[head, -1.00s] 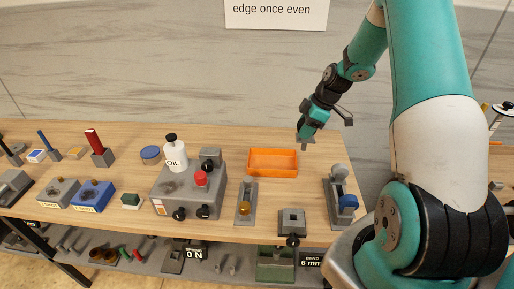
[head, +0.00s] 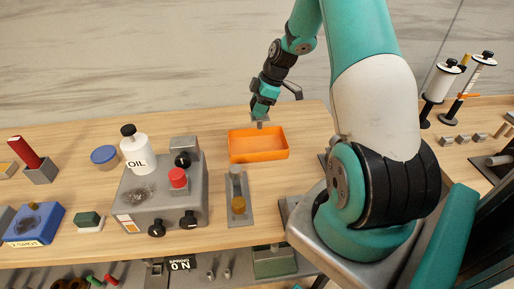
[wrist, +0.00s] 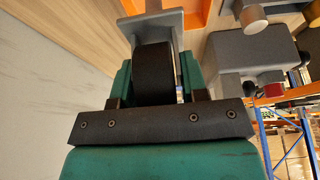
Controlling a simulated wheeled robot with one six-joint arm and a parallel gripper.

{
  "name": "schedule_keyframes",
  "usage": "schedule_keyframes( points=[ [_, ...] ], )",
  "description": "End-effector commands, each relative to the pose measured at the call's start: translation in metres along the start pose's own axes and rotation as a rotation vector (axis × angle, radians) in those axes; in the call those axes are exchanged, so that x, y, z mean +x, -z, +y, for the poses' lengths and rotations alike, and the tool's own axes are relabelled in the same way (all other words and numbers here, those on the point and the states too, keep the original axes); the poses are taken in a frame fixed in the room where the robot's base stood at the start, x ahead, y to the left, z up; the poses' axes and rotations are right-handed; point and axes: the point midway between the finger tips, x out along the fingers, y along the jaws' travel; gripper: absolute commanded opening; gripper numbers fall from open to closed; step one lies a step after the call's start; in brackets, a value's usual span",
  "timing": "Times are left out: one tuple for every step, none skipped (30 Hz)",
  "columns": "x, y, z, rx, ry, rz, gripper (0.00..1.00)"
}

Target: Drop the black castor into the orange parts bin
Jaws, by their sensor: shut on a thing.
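My gripper (head: 261,114) is shut on the black castor (wrist: 153,75), which shows in the wrist view as a black wheel between the two green fingers. The castor's grey plate (wrist: 152,22) sticks out past the fingertips. In the head view the castor is mostly hidden by the gripper. The orange parts bin (head: 259,154) stands on the wooden bench and looks empty. My gripper is at the bin's back edge in the picture, a little above it. A corner of the bin (wrist: 195,12) shows at the top of the wrist view, beside the castor's plate.
A grey machine (head: 133,203) with a white oil bottle (head: 136,152) stands left of the bin. A grey fixture (head: 238,211) with a brass knob is in front of the bin.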

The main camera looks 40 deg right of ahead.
Motion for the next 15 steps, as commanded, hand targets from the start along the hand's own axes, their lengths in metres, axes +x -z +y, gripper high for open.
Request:
schedule_keyframes(
  points=[
    [0.007,-0.003,0.000,-0.001,0.001,0.000,0.07],
    [0.011,-0.004,0.000,-0.001,0.001,0.000,0.07],
    [0.015,-0.005,0.000,-0.001,0.001,0.000,0.07],
    [0.019,-0.007,0.000,-0.001,0.001,0.000,0.07],
    [0.022,-0.008,0.000,-0.001,0.001,0.001,0.07],
    [0.027,-0.010,0.000,-0.002,0.001,0.001,0.07],
    [0.031,-0.011,0.000,-0.002,0.001,0.001,0.07],
    [0.034,-0.013,0.000,-0.002,0.001,0.000,0.07],
    [0.038,-0.014,0.000,-0.002,0.001,0.000,0.07],
    [0.041,-0.015,0.000,-0.002,0.002,0.000,0.07],
    [0.043,-0.016,0.000,-0.002,0.002,0.000,0.07],
    [0.045,-0.017,0.000,-0.002,0.001,0.000,0.07],
    [0.046,-0.017,0.000,-0.002,0.001,0.000,0.07],
    [0.047,-0.018,0.000,-0.002,0.000,0.000,0.07],
    [0.048,-0.018,0.000,-0.002,0.000,0.000,0.07]
  ],
)
